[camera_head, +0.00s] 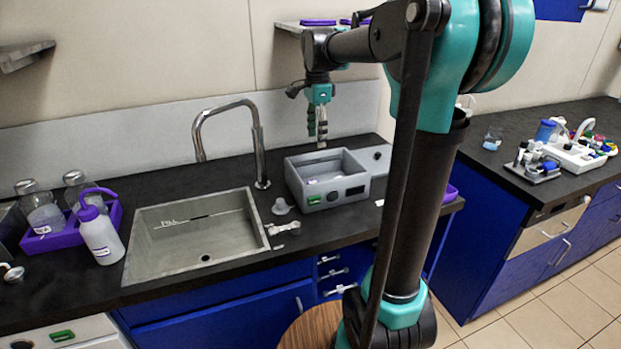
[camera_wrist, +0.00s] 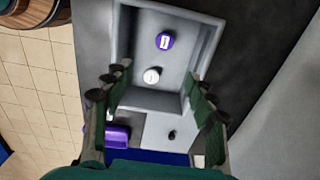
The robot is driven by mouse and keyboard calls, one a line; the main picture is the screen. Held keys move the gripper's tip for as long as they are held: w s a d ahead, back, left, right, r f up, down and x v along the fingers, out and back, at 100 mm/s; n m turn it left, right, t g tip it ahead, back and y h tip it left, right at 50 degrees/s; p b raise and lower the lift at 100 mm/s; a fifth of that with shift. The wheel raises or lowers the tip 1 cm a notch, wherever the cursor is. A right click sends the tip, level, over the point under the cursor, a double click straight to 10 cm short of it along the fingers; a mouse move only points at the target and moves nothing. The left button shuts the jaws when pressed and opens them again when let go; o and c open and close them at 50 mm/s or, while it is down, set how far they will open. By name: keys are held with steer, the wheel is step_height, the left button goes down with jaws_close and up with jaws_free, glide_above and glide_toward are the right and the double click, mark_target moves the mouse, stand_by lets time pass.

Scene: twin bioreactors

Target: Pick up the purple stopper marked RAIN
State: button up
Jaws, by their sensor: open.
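In the wrist view, a purple stopper (camera_wrist: 164,41) with a small white label lies in a grey open box (camera_wrist: 203,51). The label is too small to read. A whitish round piece (camera_wrist: 151,76) lies beside it in the same box. My gripper (camera_wrist: 156,77) is open and empty, its two fingers spread either side of the whitish piece, with the purple stopper farther up the picture. In the head view, my gripper (camera_head: 319,143) hangs pointing down above the grey box (camera_head: 354,183) on the counter. The purple stopper is not clear there.
A sink (camera_head: 195,235) and tall faucet (camera_head: 257,145) stand left of the box. A grey funnel-like piece (camera_head: 281,207) lies between them. A wash bottle (camera_head: 100,236) and a purple tray (camera_head: 57,240) with glassware are at far left. A right counter (camera_head: 502,127) holds small bottles.

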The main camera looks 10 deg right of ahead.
steer(key=f, duration=0.8)
steer(key=w+f, duration=0.1)
steer(key=f, duration=0.3)
steer(key=shift+f, duration=0.1)
steer(key=f, duration=0.4)
steer(key=shift+s+a, duration=0.1)
steer(key=shift+a, duration=0.3)
steer(key=shift+f, duration=0.6)
steer(key=shift+c, duration=0.3)
steer(key=c, duration=0.9)
